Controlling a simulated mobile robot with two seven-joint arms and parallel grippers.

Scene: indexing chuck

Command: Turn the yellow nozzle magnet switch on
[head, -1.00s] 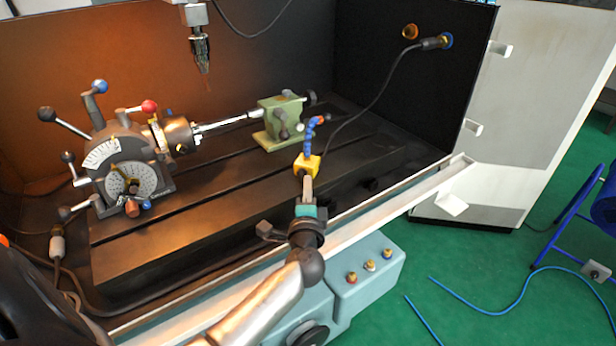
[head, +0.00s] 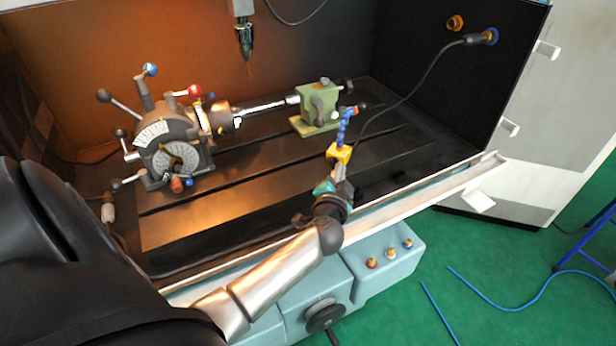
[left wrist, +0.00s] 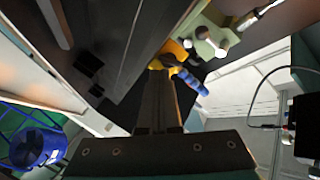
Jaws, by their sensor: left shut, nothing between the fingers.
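The yellow magnet base (head: 339,152) stands on the dark slotted machine table, with a blue segmented nozzle (head: 343,124) rising from it. A black hose runs from behind it to the dark side wall. My left gripper (head: 337,168) is shut and empty, its fingertips close to the near side of the yellow base. In the left wrist view the fingers (left wrist: 159,88) point at the yellow base (left wrist: 176,50), and the blue nozzle (left wrist: 190,82) shows beside their tips. I cannot tell whether they touch. The switch itself is not clear. My right gripper is not in view.
The indexing head (head: 170,145) with its dial and knobbed levers stands at the left. A green tailstock (head: 319,108) stands just behind the nozzle. The drill chuck (head: 244,38) hangs above. A pale rail (head: 420,200) runs along the front edge.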

